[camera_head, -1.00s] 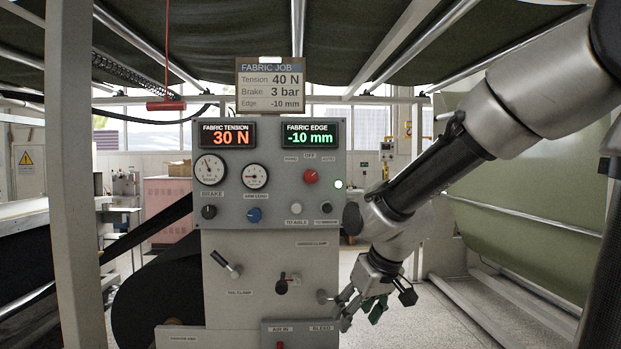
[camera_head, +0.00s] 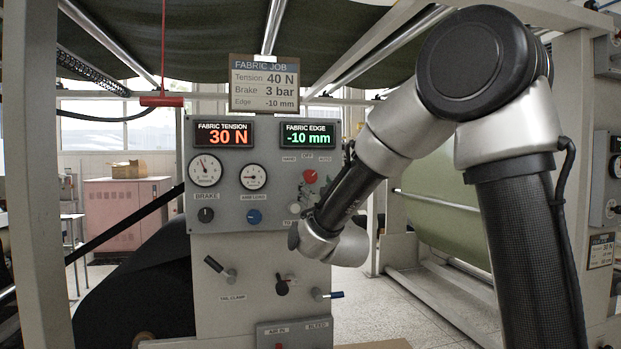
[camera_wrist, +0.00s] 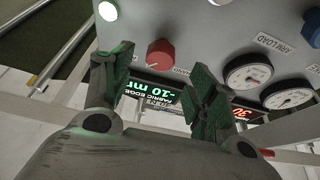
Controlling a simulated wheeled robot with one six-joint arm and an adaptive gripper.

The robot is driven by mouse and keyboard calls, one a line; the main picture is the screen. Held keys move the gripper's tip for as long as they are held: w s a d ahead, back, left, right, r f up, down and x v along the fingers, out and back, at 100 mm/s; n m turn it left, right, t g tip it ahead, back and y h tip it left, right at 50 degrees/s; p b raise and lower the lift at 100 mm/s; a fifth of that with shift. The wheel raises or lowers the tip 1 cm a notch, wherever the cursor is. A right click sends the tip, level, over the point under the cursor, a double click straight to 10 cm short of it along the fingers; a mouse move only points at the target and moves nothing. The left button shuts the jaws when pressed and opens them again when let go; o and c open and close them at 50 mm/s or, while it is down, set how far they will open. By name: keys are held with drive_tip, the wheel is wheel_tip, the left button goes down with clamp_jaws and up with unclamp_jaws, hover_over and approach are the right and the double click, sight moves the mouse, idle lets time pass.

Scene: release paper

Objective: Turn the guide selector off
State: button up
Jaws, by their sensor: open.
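The guide selector is a red knob (camera_head: 309,177) on the upper right of the grey control panel (camera_head: 272,205), below the small labels HAND, OFF and AUTO. It also shows in the wrist view (camera_wrist: 160,53), which sees the panel upside down. There a pale mark sits at the knob's lower left, which appears to be the AUTO side. My gripper (camera_wrist: 163,64) is open and empty, with its two fingers apart and the knob showing in the gap between them. No contact is visible.
The FABRIC EDGE display (camera_head: 308,135) reads -10 mm and the FABRIC TENSION display (camera_head: 223,135) reads 30 N. A blue knob (camera_head: 254,216), a black brake knob (camera_head: 206,215) and a white button (camera_head: 294,209) are below. Clamp levers (camera_head: 220,268) project lower down.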

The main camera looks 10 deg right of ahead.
sight(311, 178)
drive_tip(key=x, duration=0.7)
drive_tip(key=shift+f, duration=0.1)
drive_tip(key=c, duration=1)
